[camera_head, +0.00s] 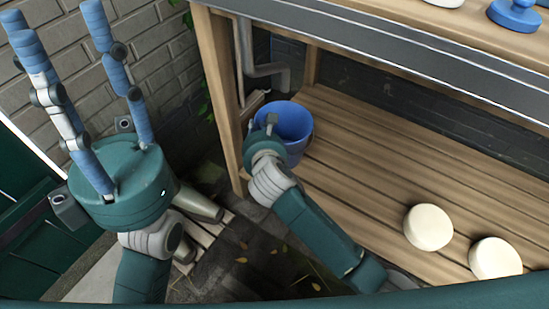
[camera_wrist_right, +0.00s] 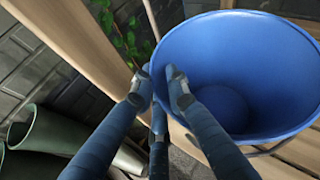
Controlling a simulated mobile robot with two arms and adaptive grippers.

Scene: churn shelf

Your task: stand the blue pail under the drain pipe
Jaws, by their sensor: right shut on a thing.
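The blue pail (camera_head: 294,122) is upright at the left end of the slatted lower shelf, just inside the wooden post. I cannot tell whether its base touches the slats. The grey drain pipe (camera_head: 268,70) comes down behind the post, and its bent end appears just above the pail's far rim; the depth between them is unclear. My right gripper (camera_head: 267,132) is shut on the pail's near-left rim. In the right wrist view its fingers (camera_wrist_right: 158,88) pinch the rim of the pail (camera_wrist_right: 225,60), which looks empty. My left gripper (camera_head: 55,25) is open and empty, fingers raised, left of the shelf.
The wooden post (camera_head: 222,95) stands close left of the pail. Two cream discs (camera_head: 428,227) lie on the lower shelf (camera_head: 370,170) at right; the slats between are clear. A blue knobbed object (camera_head: 515,14) sits on the top. Grey-green tapered vessels (camera_wrist_right: 52,132) lie at lower left.

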